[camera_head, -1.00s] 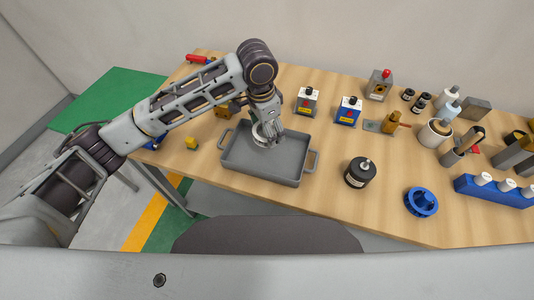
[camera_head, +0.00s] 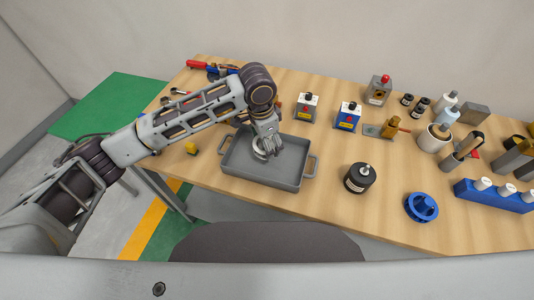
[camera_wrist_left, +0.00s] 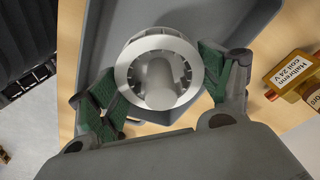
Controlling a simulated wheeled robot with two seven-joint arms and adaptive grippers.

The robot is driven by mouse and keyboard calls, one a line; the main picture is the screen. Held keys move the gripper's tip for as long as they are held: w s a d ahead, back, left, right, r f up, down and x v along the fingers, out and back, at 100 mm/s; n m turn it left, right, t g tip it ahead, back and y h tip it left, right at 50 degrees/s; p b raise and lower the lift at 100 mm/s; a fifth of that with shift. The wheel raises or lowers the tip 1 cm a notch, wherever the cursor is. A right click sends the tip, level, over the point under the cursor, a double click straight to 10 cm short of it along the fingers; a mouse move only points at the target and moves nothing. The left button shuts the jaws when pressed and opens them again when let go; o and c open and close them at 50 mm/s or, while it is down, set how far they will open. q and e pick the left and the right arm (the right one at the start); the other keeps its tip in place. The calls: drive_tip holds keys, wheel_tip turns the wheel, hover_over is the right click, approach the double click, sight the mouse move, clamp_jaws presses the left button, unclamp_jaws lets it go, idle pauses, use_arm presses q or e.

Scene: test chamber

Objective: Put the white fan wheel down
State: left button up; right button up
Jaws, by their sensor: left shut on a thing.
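The white fan wheel (camera_wrist_left: 133,76) is a round ring with fins, seen in the left wrist view between the green-padded fingers of my left gripper (camera_wrist_left: 160,92). The gripper is shut on it. In the head view my left gripper (camera_head: 267,147) points down inside the grey tray (camera_head: 240,178), and the wheel (camera_head: 260,153) shows only in part under the fingers. I cannot tell whether the wheel touches the tray floor. My right gripper is not in view.
A black round weight (camera_head: 360,178) and a blue fan wheel (camera_head: 421,206) stand right of the tray. Small boxes (camera_head: 307,107) stand behind it.

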use_arm(q)
drive_tip(key=shift+f, duration=1.25)
drive_tip(key=shift+f, duration=1.9)
drive_tip(key=shift+f, duration=0.1)
drive_tip(key=o, duration=1)
drive_tip(key=shift+o, duration=0.2)
drive_tip(key=r, duration=0.8)
drive_tip(key=a+r, duration=0.1)
drive_tip(key=r, duration=0.3)
drive_tip(key=shift+s+a+r, duration=0.1)
drive_tip(key=shift+s, duration=0.25)
